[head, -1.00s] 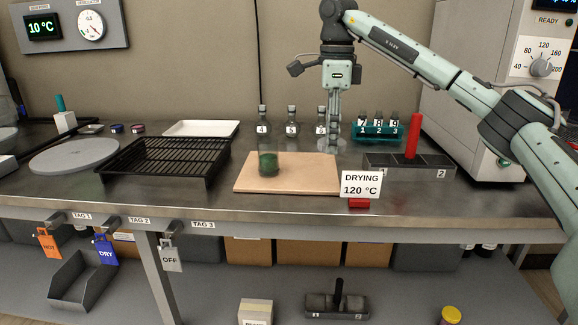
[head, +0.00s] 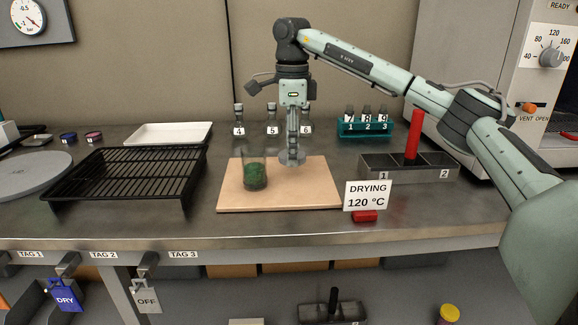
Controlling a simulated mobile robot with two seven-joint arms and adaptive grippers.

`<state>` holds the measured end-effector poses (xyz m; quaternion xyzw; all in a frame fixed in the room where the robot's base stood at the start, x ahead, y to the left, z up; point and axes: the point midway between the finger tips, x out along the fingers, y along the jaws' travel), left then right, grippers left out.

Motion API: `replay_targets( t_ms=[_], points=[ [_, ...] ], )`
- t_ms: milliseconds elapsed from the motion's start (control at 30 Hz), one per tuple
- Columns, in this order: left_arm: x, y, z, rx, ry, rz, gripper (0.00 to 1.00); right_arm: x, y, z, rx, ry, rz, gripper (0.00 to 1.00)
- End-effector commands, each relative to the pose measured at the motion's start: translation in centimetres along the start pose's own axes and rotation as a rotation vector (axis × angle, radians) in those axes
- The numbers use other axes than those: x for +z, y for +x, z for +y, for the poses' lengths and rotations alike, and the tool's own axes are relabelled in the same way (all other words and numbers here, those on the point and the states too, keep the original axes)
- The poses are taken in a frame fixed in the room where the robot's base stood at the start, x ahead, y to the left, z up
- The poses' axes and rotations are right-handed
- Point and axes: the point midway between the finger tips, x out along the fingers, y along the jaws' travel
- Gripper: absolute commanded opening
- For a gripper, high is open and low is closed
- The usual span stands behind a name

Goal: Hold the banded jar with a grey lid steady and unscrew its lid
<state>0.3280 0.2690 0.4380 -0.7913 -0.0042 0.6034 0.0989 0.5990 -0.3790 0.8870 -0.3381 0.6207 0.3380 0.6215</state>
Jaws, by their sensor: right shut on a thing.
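A clear glass jar (head: 254,175) with dark green contents stands upright on a tan board (head: 300,199). No lid shows on it and its top looks open. I cannot make out a band on it. My right gripper (head: 293,152) points down over the back of the board, to the right of the jar and apart from it. It is shut on a grey, round, flat thing (head: 292,159), which looks like a lid; the picture is too small to be sure. My left gripper is not in view.
A black wire rack (head: 130,175) and a white tray (head: 168,133) lie left of the board. Small numbered bottles (head: 239,114) stand behind it. A grey block (head: 375,167) with a red upright rod and a drying sign (head: 368,196) are at the right.

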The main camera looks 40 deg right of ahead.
Motion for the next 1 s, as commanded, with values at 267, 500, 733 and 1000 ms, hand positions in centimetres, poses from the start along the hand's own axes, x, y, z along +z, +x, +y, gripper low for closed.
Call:
replay_targets(
  t_ms=[267, 500, 733, 1000],
  points=[
    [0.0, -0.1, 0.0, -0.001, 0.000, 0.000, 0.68, -0.1, 3.0, 0.0, 0.001, 0.000, 0.002, 0.15],
    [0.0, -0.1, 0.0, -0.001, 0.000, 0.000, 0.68, 0.0, 4.1, 0.0, -0.001, 0.000, 0.000, 0.15],
    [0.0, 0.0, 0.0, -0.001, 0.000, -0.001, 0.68, 0.0, 4.5, 0.0, 0.000, 0.000, 0.000, 0.15],
    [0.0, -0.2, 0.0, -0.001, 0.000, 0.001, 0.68, 0.0, 4.4, 0.0, 0.000, 0.000, 0.000, 0.71]
  ],
)
